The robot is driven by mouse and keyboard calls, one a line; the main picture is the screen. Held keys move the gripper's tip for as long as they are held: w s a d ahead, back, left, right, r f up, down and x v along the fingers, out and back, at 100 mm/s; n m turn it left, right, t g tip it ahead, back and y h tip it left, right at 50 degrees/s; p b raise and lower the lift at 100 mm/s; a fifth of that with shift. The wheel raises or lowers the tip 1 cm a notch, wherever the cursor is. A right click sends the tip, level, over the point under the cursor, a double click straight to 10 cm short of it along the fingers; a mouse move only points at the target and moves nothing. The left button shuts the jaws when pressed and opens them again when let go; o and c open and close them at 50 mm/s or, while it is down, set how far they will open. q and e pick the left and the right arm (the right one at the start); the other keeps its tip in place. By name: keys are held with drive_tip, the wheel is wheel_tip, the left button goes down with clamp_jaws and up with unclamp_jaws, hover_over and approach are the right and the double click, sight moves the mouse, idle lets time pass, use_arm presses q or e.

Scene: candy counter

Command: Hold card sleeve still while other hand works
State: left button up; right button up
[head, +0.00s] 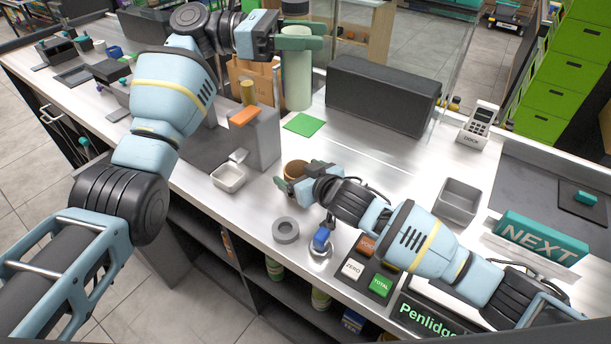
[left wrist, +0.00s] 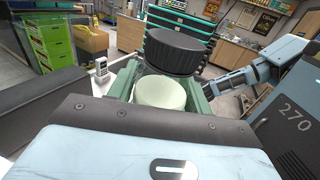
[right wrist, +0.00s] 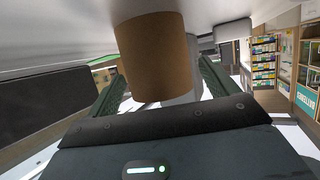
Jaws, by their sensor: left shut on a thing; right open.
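A brown card-like cylinder (head: 293,169), which looks like the card sleeve, stands on the counter in the head view. My right gripper (head: 299,177) is open around its near side. In the right wrist view the brown cylinder (right wrist: 152,58) sits between the green fingers; I cannot tell if they touch it. My left gripper (head: 301,37) is shut on a tall pale green tube (head: 297,82), held upright near the clear screen. In the left wrist view the pale round top (left wrist: 160,92) shows between the fingers, with a dark cap (left wrist: 175,50) beyond it.
A green square (head: 304,125) lies behind the brown cylinder. A grey ring (head: 286,230) and a small metal tray (head: 230,176) are near the front edge. A long dark box (head: 382,94), card reader (head: 479,122) and grey bin (head: 458,200) stand to the right.

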sight(304, 90)
use_arm(q)
drive_tip(key=shift+r, duration=0.1)
use_arm(e)
drive_tip(key=shift+w, duration=0.15)
drive_tip(key=c, duration=1.1)
drive_tip(key=shift+o, duration=0.2)
use_arm(q)
drive_tip(key=f+n+t, duration=0.2)
drive_tip(key=f+t, duration=0.1)
drive_tip(key=t, duration=0.1)
drive_tip(key=w+f+n+t+y, duration=0.1)
drive_tip(key=f+n+t, duration=0.2)
drive_tip(key=f+t, duration=0.1)
drive_tip(key=w+f+n+t+y, duration=0.1)
drive_tip(key=f+n+t, duration=0.2)
drive_tip(key=t, duration=0.1)
drive_tip(key=shift+d+f, duration=0.1)
drive_tip(key=shift+f, duration=0.3)
drive_tip(key=shift+s+a+n+t+y, duration=0.35)
drive_tip(key=shift+n+t+y, duration=0.15)
drive_tip(key=shift+t, duration=0.3)
